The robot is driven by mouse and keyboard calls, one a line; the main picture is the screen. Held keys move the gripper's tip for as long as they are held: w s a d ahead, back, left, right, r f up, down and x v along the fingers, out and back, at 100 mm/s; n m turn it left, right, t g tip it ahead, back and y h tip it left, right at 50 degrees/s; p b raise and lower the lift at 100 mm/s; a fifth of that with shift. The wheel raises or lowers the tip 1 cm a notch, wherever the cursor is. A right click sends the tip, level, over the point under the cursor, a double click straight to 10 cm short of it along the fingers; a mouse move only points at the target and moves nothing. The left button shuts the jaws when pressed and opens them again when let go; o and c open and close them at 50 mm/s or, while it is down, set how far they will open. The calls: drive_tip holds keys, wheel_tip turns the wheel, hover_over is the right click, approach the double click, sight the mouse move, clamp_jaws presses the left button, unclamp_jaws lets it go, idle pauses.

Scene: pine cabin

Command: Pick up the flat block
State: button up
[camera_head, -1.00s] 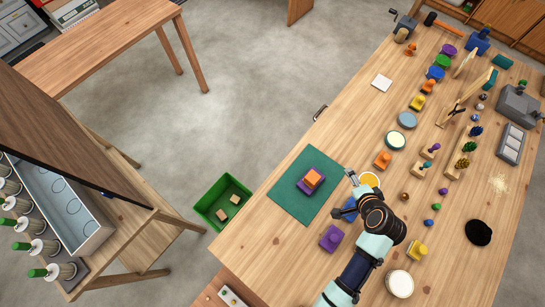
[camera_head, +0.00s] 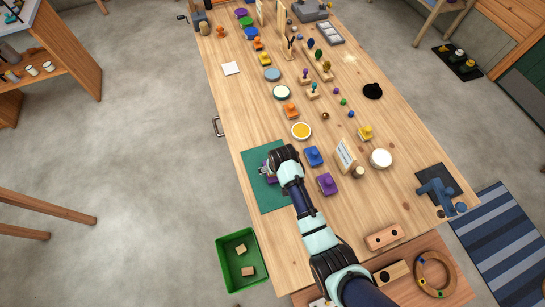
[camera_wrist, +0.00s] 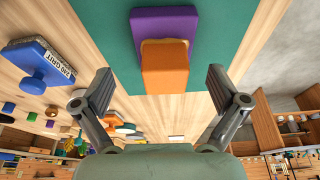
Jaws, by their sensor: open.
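A purple flat block (camera_wrist: 165,22) lies on the green mat (camera_head: 263,202), with an orange block (camera_wrist: 165,68) stacked on it. In the head view my arm hides most of this stack, with only a bit of purple showing beside the gripper. In the wrist view my gripper (camera_wrist: 160,86) is open and empty, its two fingers apart on either side of the orange block. The gripper is over the mat, and neither finger visibly touches the stack. The exact gap in height is hard to tell.
A purple block (camera_head: 327,184) and a blue block (camera_head: 313,156) with knobs stand right of the mat. A yellow-topped dish (camera_head: 301,131) and a small sign (camera_head: 345,154) are near. A green bin (camera_head: 233,284) with blocks sits below the table's left edge.

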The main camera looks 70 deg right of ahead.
drive_tip(key=x, duration=0.2)
drive_tip(key=b+x, duration=0.1)
drive_tip(key=shift+w+a+f, duration=0.1)
drive_tip(key=shift+w+f, duration=0.15)
drive_tip(key=shift+f, duration=0.15)
drive_tip(key=c, duration=1.3)
drive_tip(key=shift+o, duration=0.2)
wheel_tip(320, 180, up, 20)
drive_tip(key=p, duration=0.4)
